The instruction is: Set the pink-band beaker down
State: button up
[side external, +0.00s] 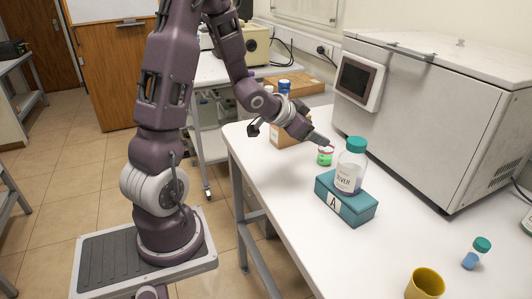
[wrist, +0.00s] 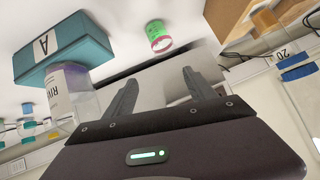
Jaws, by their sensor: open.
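The pink-band beaker (side external: 325,155) is small, with green contents and a pinkish-red band near its rim. It stands on the white table, to the left of and behind the teal block marked A. In the wrist view the beaker (wrist: 158,38) appears beyond the fingertips, with a gap between it and them. My gripper (side external: 322,139) is just above the beaker in the side view. In the wrist view my gripper (wrist: 160,86) has its two fingers spread with nothing between them.
A "RIVER" bottle (side external: 350,166) with a teal cap stands on the teal block (side external: 340,205), close to my gripper. A large grey machine (side external: 430,110) stands behind. A cardboard box (side external: 288,133) is at left. A yellow cup (side external: 425,284) and small blue bottle (side external: 475,254) are at front right.

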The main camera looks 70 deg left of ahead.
jog(key=s+d+r+g, duration=0.2)
jog(key=s+d+r, duration=0.5)
jog(key=d+r, duration=0.1)
jog(key=s+d+r+g+h, duration=0.1)
jog(key=s+d, duration=0.4)
jog(key=s, duration=0.4)
jog(key=s+d+r+g+h, duration=0.1)
jog(key=s+d, duration=0.5)
jog(key=s, duration=0.3)
jog(key=shift+d+g+h, duration=0.2)
jog(key=shift+g+h, duration=0.1)
